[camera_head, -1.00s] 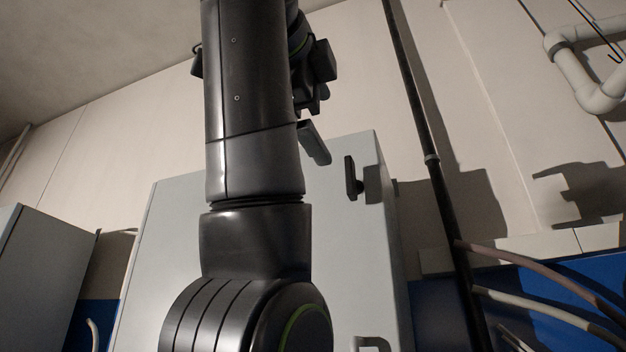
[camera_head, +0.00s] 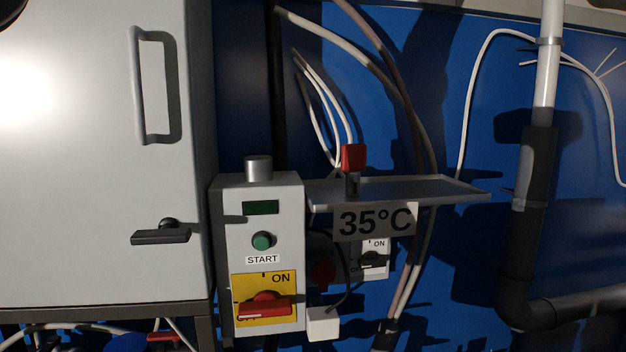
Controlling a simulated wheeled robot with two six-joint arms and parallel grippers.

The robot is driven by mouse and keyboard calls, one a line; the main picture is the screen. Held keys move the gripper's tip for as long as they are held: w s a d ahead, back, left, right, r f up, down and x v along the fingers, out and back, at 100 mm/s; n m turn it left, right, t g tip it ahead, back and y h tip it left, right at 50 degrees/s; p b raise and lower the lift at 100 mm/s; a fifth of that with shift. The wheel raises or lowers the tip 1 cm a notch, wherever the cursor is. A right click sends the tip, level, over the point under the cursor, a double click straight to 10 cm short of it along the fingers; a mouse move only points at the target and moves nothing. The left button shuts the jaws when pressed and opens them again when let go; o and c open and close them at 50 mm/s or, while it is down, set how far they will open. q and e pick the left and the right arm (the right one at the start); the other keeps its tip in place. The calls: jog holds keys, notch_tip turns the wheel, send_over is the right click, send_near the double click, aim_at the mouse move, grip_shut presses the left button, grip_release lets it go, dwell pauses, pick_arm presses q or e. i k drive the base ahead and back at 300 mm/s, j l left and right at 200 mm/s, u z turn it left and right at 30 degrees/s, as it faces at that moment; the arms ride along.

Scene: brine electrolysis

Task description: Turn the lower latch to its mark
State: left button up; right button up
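The lower latch (camera_head: 160,236) is a dark lever low on the right side of the light grey cabinet door (camera_head: 75,170). Its bar lies nearly level, with its round pivot (camera_head: 169,223) behind the bar. I cannot make out a mark beside it. Nothing touches the latch. Neither of my grippers is in view. A dark rounded shape shows at the top left corner, too cut off to identify.
A door handle (camera_head: 137,85) stands out above the latch. Right of the cabinet is a control box (camera_head: 222,240) with a green START button (camera_head: 262,240) and a red switch (camera_head: 264,306). A metal shelf (camera_head: 440,187) juts out farther right.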

aim_at(166, 235)
jog(key=k+l, duration=0.2)
jog(key=k, duration=0.3)
jog(key=k+l, duration=0.15)
jog(key=k, duration=0.3)
jog(key=k+l, duration=0.2)
jog(key=k, duration=0.3)
